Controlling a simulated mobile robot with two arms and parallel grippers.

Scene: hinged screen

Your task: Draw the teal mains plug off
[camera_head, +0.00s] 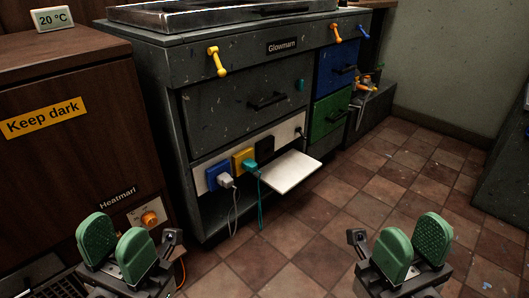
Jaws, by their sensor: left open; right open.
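The teal mains plug (250,166) sits in the yellow socket (238,157) on the white panel low in the dark cabinet. Its teal cord (260,205) hangs down from it. My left gripper (117,244) is open and empty at the lower left, in front of the brown cabinet and well short of the plug. My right gripper (410,245) is open and empty at the lower right, over the tiled floor. Both grippers have green pads and touch nothing that I can see.
A pale plug (225,180) sits in the blue socket (213,172), left of the teal plug. A black socket (265,145) is to the right. A white flap (290,172) juts out right of the teal plug. Tiled floor (330,215) in front is clear.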

